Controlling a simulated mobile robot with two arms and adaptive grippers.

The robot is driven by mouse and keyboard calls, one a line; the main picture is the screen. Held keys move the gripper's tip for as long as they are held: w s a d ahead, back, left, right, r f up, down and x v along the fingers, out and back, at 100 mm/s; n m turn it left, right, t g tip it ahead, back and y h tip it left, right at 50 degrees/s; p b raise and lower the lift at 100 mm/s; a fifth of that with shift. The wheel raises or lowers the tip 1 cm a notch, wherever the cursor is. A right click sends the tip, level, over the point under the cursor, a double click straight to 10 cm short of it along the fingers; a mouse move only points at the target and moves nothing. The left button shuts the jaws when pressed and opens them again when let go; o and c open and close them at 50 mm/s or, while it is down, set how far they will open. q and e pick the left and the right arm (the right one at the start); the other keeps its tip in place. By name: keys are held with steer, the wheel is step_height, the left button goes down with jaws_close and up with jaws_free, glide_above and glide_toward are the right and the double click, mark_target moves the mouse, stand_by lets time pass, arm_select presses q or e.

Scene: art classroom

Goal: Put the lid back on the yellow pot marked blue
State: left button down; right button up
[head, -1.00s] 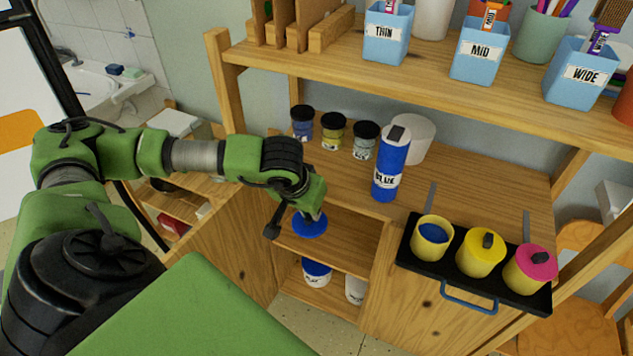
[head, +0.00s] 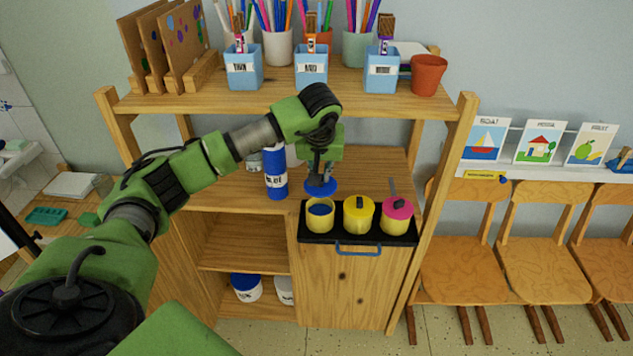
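A yellow pot (head: 319,221) with blue paint stands open at the left end of the black tray (head: 318,238). My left gripper (head: 321,176) points down and is shut on a round blue lid (head: 320,189). The lid is roughly level and looks to be just above or behind the open pot; the exact gap cannot be told. A pot with a yellow lid (head: 358,216) and a pot with a pink lid (head: 396,216) stand to the right in the tray. My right gripper is not in view.
A blue bottle (head: 275,173) stands left of the tray on the same shelf. The upper shelf (head: 270,104) holds blue cups with brushes, pen pots and a terracotta pot (head: 427,75), close above my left arm. A shelf post (head: 440,180) stands right of the tray.

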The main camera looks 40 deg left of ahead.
mark_target(320, 188)
arm_select(q)
steer(key=shift+w+f, duration=0.1)
steer(key=shift+f, duration=0.25)
steer(key=shift+a+f+b, duration=0.1)
steer(key=shift+f+b, duration=0.2)
steer(key=shift+b, duration=0.1)
steer(key=shift+f+b, duration=0.45)
steer(key=shift+f, duration=0.25)
step_height(320, 188, down, 2)
steer(key=shift+f+b, duration=0.2)
steer(key=shift+b, duration=0.7)
steer(key=shift+f+b, duration=0.4)
steer(key=shift+f, duration=0.3)
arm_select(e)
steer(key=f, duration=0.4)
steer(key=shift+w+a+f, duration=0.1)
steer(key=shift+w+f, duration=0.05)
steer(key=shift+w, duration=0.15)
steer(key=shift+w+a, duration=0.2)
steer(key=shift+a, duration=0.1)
arm_select(q)
steer(key=shift+f, duration=0.15)
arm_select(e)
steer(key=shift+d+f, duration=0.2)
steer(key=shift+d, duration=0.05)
